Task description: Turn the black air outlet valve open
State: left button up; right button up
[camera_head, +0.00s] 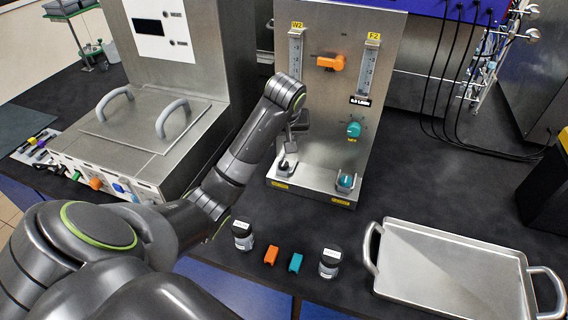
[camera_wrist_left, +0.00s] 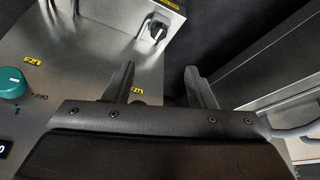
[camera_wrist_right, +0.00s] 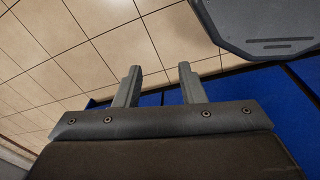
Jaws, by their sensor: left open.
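A black knob (camera_wrist_left: 157,30) sits on a small metal block at the foot of the upright metal panel (camera_wrist_left: 90,65), beside a yellow label in the left wrist view. My left gripper (camera_wrist_left: 157,72) is open and empty in front of the panel, with the knob beyond its fingertips and apart from them. In the head view, my left gripper (camera_head: 291,146) is by the panel's lower left, above the left block (camera_head: 285,168), and hides part of the panel there. Whether another knob is behind it, I cannot tell. My right gripper (camera_wrist_right: 160,69) is open and empty.
A teal knob (camera_head: 354,129) and an orange knob (camera_head: 331,62) are on the panel. A second teal knob (camera_head: 346,180) is on the right foot block. Two jars, small orange and teal pieces and a metal tray (camera_head: 388,264) lie in front. A steel box (camera_head: 135,137) stands left.

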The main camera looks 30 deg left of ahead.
pick_arm(q)
jog(key=f, duration=0.2)
send_near(284, 163)
jog(key=p+x, duration=0.1)
jog(key=x, duration=0.5)
jog(key=shift+f, duration=0.25)
jog(key=shift+x, duration=0.8)
pick_arm(e)
jog(key=shift+w+a+r, duration=0.15)
jog(key=shift+w+a, duration=0.1)
jog(key=shift+w, duration=0.35)
pick_arm(q)
jog(key=shift+a, duration=0.1)
jog(key=shift+c, duration=0.2)
